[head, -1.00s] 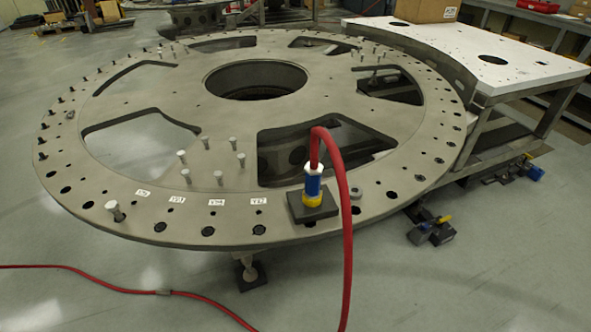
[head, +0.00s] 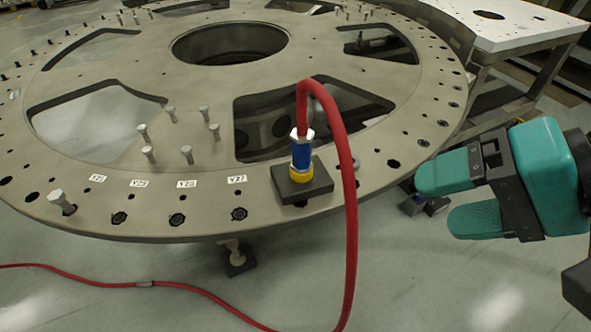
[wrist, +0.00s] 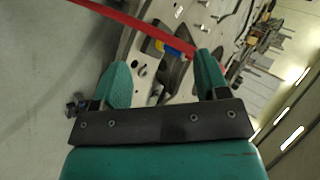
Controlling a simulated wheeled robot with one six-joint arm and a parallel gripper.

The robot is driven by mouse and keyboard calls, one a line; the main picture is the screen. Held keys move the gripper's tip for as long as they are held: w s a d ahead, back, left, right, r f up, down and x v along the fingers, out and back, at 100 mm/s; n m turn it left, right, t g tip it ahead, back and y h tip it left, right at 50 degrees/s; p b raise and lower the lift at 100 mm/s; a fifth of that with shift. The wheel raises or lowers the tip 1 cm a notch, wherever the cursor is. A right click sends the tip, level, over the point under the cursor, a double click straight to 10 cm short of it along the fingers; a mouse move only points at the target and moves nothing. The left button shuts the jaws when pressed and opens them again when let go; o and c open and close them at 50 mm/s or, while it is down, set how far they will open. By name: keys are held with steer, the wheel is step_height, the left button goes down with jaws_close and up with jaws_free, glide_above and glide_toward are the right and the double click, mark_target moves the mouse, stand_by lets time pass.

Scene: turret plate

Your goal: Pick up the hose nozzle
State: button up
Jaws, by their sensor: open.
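The hose nozzle (head: 302,155) is blue with a yellow collar and a silver top. It stands upright on a dark square block (head: 302,183) near the front rim of the turret plate (head: 100,215). A red hose (head: 350,220) rises from its top, arches over and drops to the floor. My gripper (head: 445,196) is to the right of the nozzle, apart from it, with its teal fingers open and empty. In the wrist view the blue and yellow nozzle (wrist: 168,47) shows beyond the open fingers, partly crossed by the red hose (wrist: 130,22).
Several metal pins (head: 187,153) stand up from the plate left of the nozzle. The plate has large cut-out openings. A white-topped table (head: 500,28) adjoins the plate at the back right. The red hose trails left across the open grey floor.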

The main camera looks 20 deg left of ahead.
steer(key=w+a+f+m+t+y+b, duration=0.2)
steer(key=w+a+f+m+y+b, duration=0.2)
steer(key=a+f+m+y+b, duration=0.45)
steer(key=m+t+h+b, duration=0.1)
steer(key=m+t+b, duration=0.55)
steer(key=m, duration=0.85)
glide_toward(309, 151)
steer(key=shift+m+g, duration=0.25)
steer(key=shift+g, duration=0.2)
steer(key=p+x, duration=0.2)
steer(key=p, duration=0.1)
steer(key=p+x, duration=0.2)
steer(key=p, duration=0.2)
steer(key=r+p+x, duration=0.1)
steer(key=p+x, duration=0.1)
steer(key=p, duration=0.2)
steer(key=shift+w+a, duration=0.1)
steer(key=shift+a, duration=0.15)
steer(key=p+x, duration=0.2)
steer(key=x, duration=0.2)
steer(key=shift+w+a+f+p, duration=0.15)
steer(key=shift+w+a+p, duration=0.05)
steer(key=shift+w+p, duration=0.2)
steer(key=shift+w+a+f, duration=0.15)
steer(key=shift+a+f, duration=0.05)
steer(key=shift+a, duration=0.2)
steer(key=c, duration=1.2)
steer(key=shift+o, duration=0.2)
